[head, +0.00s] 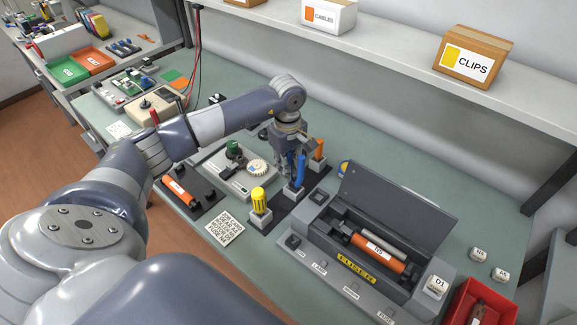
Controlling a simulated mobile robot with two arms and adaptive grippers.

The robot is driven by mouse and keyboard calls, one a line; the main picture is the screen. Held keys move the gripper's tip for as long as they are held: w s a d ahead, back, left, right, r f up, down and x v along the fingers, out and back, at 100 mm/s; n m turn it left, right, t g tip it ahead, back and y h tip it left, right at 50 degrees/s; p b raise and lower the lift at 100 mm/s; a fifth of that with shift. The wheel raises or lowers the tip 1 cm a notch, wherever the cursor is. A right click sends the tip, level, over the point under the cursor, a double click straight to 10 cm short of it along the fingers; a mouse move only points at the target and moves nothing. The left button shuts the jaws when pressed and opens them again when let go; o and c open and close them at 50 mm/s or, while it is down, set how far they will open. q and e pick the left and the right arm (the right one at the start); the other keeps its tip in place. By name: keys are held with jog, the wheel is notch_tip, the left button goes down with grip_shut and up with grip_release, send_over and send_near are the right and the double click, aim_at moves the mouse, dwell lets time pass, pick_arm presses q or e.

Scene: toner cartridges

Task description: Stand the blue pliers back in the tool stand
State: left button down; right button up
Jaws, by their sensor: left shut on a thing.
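The blue pliers (300,168) stand about upright, with their lower end at the middle grey socket (293,191) of the tool stand (277,209). I cannot tell how deep they sit in it. My left gripper (291,164) reaches down from above and is shut on the blue pliers, hiding part of them. A yellow-handled tool (259,200) stands in the nearer socket, and an orange-handled tool (319,148) stands in the farther one. My right gripper is not in view.
An open grey fuser unit (371,245) with an orange roller stands right of the tool stand. A grey tray (238,173) with a green knob and a white gear lies to the left. A red bin (478,303) is at the lower right. A shelf with boxes runs above.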

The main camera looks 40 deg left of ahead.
pick_arm(q)
jog(key=c, duration=1.5)
grip_release()
jog(key=shift+r, duration=0.15)
notch_tip(320, 180, up, 12)
jog(key=shift+s+f, duration=0.1)
